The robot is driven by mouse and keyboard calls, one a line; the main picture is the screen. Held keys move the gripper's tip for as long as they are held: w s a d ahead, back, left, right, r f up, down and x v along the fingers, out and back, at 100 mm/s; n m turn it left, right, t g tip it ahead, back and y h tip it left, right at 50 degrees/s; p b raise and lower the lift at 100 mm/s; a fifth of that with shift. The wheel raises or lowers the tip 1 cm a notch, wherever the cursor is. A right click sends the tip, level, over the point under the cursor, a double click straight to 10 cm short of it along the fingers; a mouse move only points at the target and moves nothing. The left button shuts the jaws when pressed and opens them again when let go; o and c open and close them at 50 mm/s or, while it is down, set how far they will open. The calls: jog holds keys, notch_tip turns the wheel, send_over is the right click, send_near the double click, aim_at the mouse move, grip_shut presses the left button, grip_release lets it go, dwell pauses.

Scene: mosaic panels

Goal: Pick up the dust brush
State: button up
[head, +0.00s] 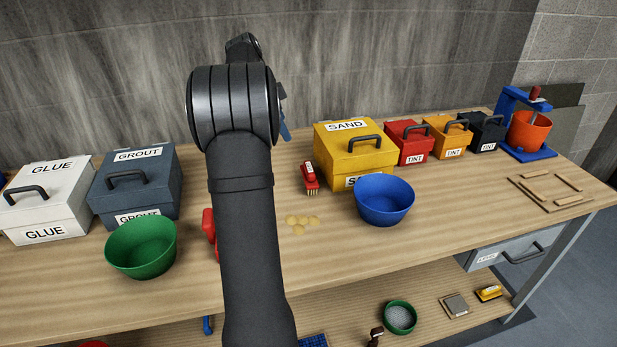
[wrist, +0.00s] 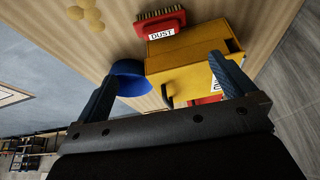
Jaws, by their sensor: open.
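The dust brush (head: 310,177) is red with pale bristles. It stands on the workbench just left of the yellow SAND box, in the head view. In the wrist view the brush (wrist: 161,25) lies near the top edge, with its DUST label facing the camera and its bristles at the top. My gripper (wrist: 163,67) is open and empty, its two blue fingers apart, with the brush beyond the fingertips. In the head view my arm hides most of the gripper; only a bit of blue finger shows.
The yellow SAND box (head: 353,155) stands right beside the brush. A blue bowl (head: 384,203) sits in front of the box. Several tan discs (head: 301,221) lie on the workbench (head: 345,255). A green bowl (head: 141,250) and the GROUT box (head: 134,186) are at left.

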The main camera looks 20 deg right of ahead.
send_over(308, 167)
jog(key=a, duration=0.3)
notch_tip(308, 167, down, 11)
jog(key=shift+w+f, duration=0.1)
jog(key=shift+f, duration=0.1)
jog(key=x, duration=0.5)
jog(key=shift+d, duration=0.45)
jog(key=c, duration=1)
